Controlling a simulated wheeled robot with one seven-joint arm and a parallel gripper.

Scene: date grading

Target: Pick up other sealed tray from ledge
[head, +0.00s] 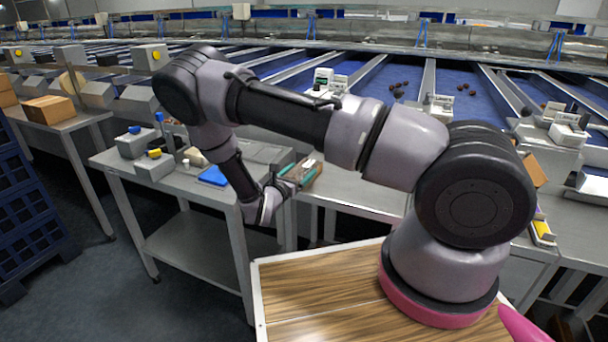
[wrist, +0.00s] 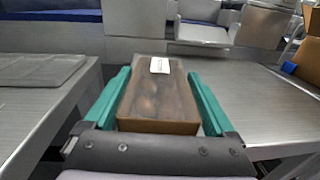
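A long brown sealed tray (wrist: 158,98) with a white label on its top lies between the two teal fingers of my gripper (wrist: 160,75). Its near end faces my palm and its far end reaches past the fingertips. The fingers run close along both sides; I cannot tell whether they press on it. In the head view my gripper (head: 296,172) is at the left end of the grey ledge (head: 352,190), and the brown tray (head: 314,176) shows just past the fingers. The underside of the tray is hidden, so I cannot tell whether it rests on the ledge.
A grey steel table (head: 130,172) stands left of the ledge, with scales and a blue item (head: 213,176) on it. A wood-topped surface (head: 320,290) lies in front. Blue sorting lanes (head: 370,85) run behind.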

